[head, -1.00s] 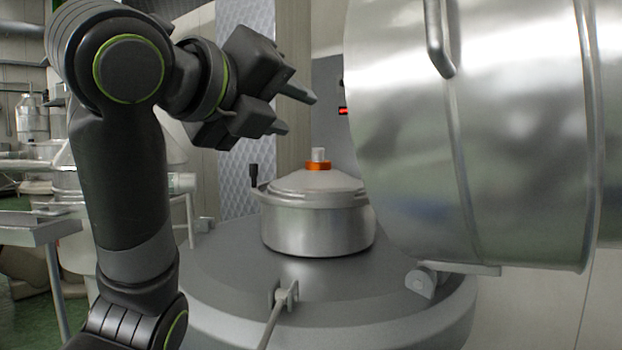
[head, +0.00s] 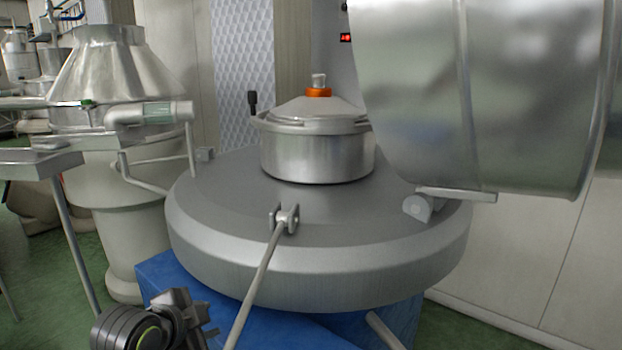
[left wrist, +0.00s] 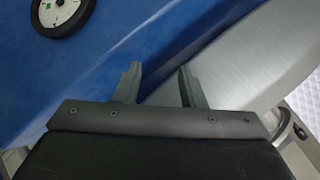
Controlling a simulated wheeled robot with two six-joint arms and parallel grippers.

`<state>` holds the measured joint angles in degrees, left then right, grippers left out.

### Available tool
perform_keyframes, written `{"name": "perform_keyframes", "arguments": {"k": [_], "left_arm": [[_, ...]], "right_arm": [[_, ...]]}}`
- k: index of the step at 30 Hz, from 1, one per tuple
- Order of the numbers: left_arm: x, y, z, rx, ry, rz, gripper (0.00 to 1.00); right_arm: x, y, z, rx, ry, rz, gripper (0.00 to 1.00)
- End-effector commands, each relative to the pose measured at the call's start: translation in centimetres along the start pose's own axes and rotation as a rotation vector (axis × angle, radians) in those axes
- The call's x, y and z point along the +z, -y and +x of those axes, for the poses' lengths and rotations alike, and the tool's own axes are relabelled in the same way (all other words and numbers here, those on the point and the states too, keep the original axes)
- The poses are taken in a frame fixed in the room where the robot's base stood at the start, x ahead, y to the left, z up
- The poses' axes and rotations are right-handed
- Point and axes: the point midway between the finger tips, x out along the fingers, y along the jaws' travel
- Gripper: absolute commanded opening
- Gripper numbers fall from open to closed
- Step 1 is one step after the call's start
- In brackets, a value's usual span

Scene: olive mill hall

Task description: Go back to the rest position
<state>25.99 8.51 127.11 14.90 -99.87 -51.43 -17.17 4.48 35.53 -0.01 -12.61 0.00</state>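My left gripper (left wrist: 158,83) shows in the left wrist view with its two fingers apart and nothing between them. In the head view my left arm is folded low at the bottom left edge, and the left gripper (head: 202,328) is small and partly cut off there. It is below and in front of the round grey machine top (head: 230,232), beside the blue base (head: 165,275). My right gripper is in neither view.
A lidded steel pot (head: 318,155) with an orange collar stands on the machine top. A large steel drum (head: 480,95) hangs at the right. A thin rod (head: 257,290) slants down at the front. A steel funnel vessel (head: 95,75) stands at the left.

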Motion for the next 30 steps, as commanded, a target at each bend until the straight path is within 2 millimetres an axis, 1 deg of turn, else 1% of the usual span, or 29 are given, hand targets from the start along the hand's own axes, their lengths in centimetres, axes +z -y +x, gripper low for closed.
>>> {"name": "perform_keyframes", "arguments": {"k": [1,3,8,9,11,12,14,15,18,21,24,29,30], "left_arm": [[2.1,-2.1,0.3,0.022,0.036,-0.071,0.37],[4.7,-4.6,0.5,0.041,0.084,-0.171,0.37],[10.3,-10.3,-0.1,0.070,0.202,-0.394,0.37],[11.7,-11.8,-0.5,0.073,0.233,-0.448,0.37],[13.6,-14.0,-1.2,0.077,0.281,-0.528,0.37],[14.8,-15.4,-1.8,0.078,0.315,-0.580,0.37],[16.6,-17.6,-2.8,0.077,0.365,-0.657,0.37],[17.6,-18.9,-3.5,0.074,0.398,-0.708,0.37],[20.0,-22.0,-5.5,0.062,0.477,-0.820,0.37],[21.8,-24.5,-7.4,0.047,0.546,-0.911,0.37],[23.2,-26.6,-9.2,0.028,0.607,-0.988,0.37],[25.0,-29.5,-12.2,-0.004,0.696,-1.092,0.37],[25.5,-29.8,-11.4,-0.004,0.700,-1.098,0.37]], "right_arm": [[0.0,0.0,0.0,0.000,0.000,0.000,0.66],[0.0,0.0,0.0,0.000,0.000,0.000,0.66],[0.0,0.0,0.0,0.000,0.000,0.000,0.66],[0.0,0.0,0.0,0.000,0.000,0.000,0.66],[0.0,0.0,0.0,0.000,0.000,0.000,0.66],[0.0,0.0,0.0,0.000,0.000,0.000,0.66],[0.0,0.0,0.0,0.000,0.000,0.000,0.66],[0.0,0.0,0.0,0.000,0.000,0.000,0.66],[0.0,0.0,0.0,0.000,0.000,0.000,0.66],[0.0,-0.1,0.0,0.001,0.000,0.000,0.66],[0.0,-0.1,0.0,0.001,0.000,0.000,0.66],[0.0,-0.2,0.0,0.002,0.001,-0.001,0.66],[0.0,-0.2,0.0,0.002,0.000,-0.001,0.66]]}}
